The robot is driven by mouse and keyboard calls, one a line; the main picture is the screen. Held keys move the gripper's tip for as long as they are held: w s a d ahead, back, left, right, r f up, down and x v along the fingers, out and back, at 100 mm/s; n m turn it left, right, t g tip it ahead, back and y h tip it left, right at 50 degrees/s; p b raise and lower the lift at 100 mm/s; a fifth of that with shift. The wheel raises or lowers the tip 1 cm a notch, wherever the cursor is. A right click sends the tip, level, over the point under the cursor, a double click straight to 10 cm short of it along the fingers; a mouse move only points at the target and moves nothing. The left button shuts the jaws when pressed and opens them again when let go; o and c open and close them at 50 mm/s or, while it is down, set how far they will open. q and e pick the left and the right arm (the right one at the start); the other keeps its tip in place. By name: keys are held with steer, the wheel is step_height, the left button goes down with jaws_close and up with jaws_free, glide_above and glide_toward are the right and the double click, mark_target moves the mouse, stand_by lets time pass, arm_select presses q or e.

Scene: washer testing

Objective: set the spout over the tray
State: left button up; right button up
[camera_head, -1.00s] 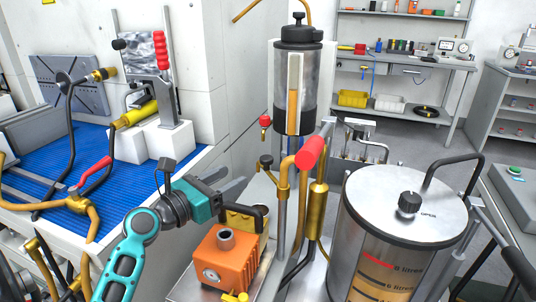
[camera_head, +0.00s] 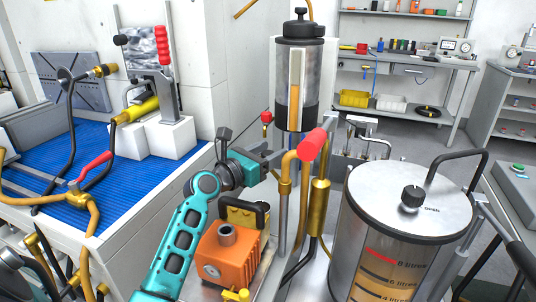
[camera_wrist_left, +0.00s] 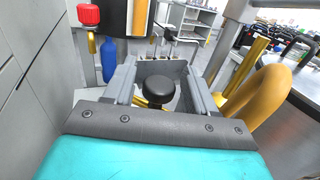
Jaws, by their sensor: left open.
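My left gripper (camera_head: 277,160) is open beside the brass pipework, its fingers partly hidden behind the pipes. In the left wrist view my left gripper (camera_wrist_left: 158,70) has its fingers either side of a round black knob (camera_wrist_left: 157,89) with a little brass beneath it. Contact cannot be told. I cannot tell for certain which part is the spout, nor identify the tray. My right gripper is not in view.
An orange pump (camera_head: 228,258) stands below my left wrist. The bench with a blue ribbed mat (camera_head: 70,160) is left. A red knob (camera_head: 267,117) is near the fingers.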

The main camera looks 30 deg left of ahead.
arm_select(q)
steer(key=shift+r, duration=0.1)
jaws_close()
stand_by(0.4)
